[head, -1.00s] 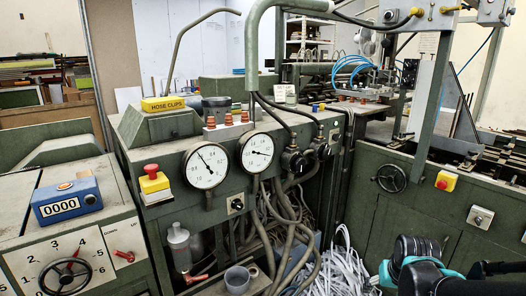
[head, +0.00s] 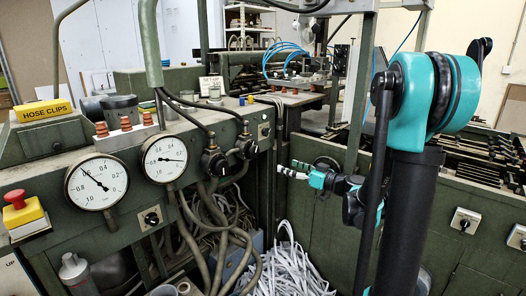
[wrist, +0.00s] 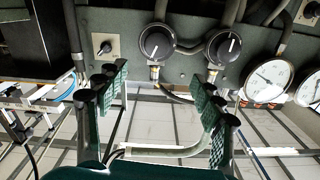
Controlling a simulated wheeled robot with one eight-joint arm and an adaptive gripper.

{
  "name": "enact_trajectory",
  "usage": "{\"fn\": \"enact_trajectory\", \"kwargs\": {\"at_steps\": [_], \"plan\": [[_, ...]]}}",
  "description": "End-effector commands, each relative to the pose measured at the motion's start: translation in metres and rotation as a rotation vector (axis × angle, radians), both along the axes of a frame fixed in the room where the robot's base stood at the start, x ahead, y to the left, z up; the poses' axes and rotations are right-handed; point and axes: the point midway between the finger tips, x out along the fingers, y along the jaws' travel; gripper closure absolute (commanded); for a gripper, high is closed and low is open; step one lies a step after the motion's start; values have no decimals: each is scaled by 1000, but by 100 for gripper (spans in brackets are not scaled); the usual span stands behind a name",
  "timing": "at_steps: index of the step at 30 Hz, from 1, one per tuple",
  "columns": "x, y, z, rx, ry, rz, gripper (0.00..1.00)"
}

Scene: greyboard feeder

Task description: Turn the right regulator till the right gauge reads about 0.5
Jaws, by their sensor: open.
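The right gauge (head: 164,159) is a white dial whose needle points right and slightly down; its numbers are too small to read surely. It shows in the wrist view (wrist: 268,80), where the picture is turned over. The right regulator (head: 246,147) is a black round knob on the panel, right of a similar left regulator (head: 214,162). In the wrist view the right regulator (wrist: 156,42) is the left one of the two knobs. My gripper (head: 291,169) is open and empty, right of the regulators and apart from them. Its padded fingers (wrist: 163,88) show in the wrist view.
The left gauge (head: 97,182) hangs left of the right one. Black hoses hang down to the regulators, and grey hoses droop below. A small switch (head: 263,130) sits right of the right regulator.

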Motion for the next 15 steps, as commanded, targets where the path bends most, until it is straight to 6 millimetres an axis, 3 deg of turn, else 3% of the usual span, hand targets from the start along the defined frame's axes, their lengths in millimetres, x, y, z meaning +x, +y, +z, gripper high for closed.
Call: {"fn": "enact_trajectory", "kwargs": {"at_steps": [5,15], "plan": [[9,5,4,12,-25,-3,32],[45,54,3,11,-22,1,32]]}}
